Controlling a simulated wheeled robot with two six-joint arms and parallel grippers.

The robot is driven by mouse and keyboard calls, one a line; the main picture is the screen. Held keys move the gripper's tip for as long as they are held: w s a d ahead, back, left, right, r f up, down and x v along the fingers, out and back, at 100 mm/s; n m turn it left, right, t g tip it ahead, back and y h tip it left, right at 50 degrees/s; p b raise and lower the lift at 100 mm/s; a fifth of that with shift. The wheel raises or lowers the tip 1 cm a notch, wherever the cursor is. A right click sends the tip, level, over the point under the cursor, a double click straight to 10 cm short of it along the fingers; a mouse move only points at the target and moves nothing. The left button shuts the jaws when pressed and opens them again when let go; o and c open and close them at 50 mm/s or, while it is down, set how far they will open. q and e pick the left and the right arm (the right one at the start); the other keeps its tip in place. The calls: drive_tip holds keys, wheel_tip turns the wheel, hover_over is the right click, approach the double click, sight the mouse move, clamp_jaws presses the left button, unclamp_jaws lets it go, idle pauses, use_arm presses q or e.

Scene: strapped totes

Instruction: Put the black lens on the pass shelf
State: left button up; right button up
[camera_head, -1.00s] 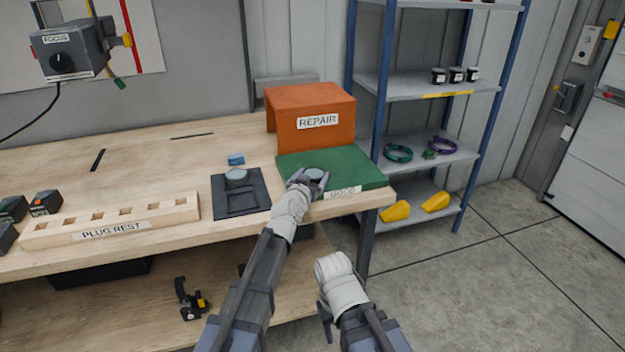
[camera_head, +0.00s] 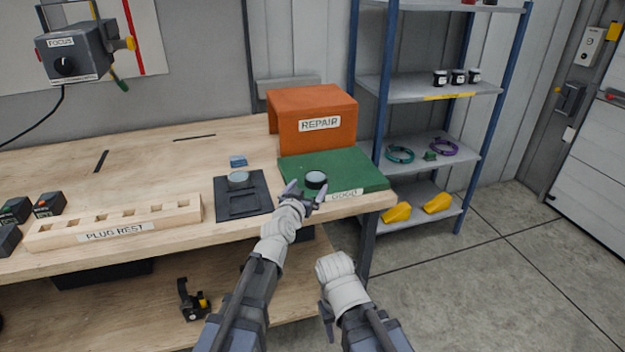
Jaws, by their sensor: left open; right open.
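A black lens (camera_head: 316,180) with a pale glass top stands on the green shelf (camera_head: 350,168) on the bench, near its front left edge. The shelf's front label seems to read GOOD. My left gripper (camera_head: 303,192) is open just in front of the lens, with its fingertips close to the lens's near side; I cannot tell whether they touch it. My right gripper (camera_head: 327,318) is low in front of the bench, empty and partly hidden by its own wrist.
A black tray (camera_head: 243,204) left of the green shelf holds another round lens-like piece (camera_head: 239,178). An orange REPAIR box (camera_head: 312,112) stands behind the green shelf. A wooden plug rest (camera_head: 115,222) is at left. A rack (camera_head: 425,95) stands right.

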use_arm(q)
drive_tip(key=v, duration=0.5)
drive_tip(key=shift+s+p, duration=0.1)
drive_tip(key=shift+p, duration=0.2)
